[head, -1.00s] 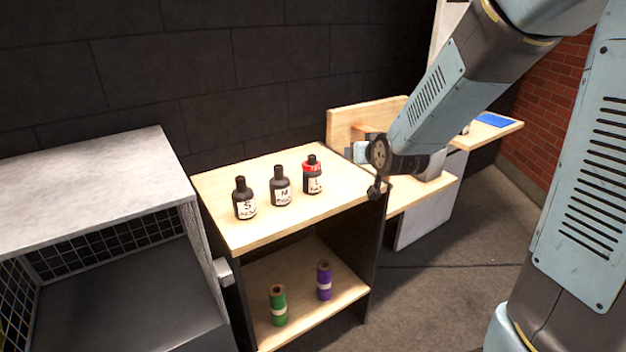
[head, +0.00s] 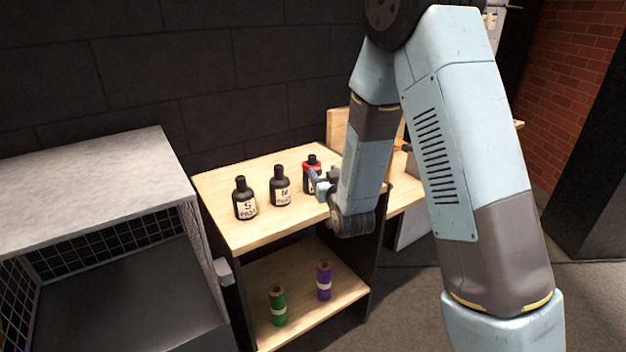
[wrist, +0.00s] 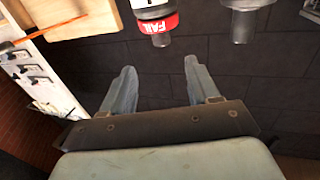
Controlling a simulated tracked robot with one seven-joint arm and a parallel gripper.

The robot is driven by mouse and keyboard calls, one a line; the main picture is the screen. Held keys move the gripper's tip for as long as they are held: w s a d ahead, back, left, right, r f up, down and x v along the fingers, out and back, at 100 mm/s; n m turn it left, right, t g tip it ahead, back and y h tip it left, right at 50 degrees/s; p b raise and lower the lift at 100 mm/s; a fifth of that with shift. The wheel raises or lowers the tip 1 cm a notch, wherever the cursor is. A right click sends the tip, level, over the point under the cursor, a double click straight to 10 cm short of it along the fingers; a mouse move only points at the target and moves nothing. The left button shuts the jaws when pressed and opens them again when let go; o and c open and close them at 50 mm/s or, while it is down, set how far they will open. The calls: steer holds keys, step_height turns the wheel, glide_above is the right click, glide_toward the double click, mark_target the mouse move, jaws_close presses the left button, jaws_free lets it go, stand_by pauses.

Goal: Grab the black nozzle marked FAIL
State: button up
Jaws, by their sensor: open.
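The black bottle with the red FAIL band (head: 308,168) stands upright, rightmost of three on the wooden shelf top, partly hidden by my arm in the head view. In the wrist view, which looks upside down, its red FAIL band (wrist: 158,23) and black nozzle (wrist: 161,40) show at the top edge. My gripper (wrist: 158,72) is open and empty, with its fingers apart and pointing towards the nozzle, not touching it. In the head view my gripper (head: 319,184) is right in front of this bottle.
Two similar black bottles, the M one (head: 279,187) and the S one (head: 244,199), stand to the left on the shelf top (head: 270,235). A green roll (head: 278,305) and a purple roll (head: 324,280) stand on the lower shelf. A grey cage-like box (head: 90,190) is at left.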

mark_target(314, 159)
steer(key=x, duration=1.2)
steer(key=shift+s+a+f, duration=0.1)
steer(key=shift+a, duration=0.05)
jaws_close()
stand_by(0.3)
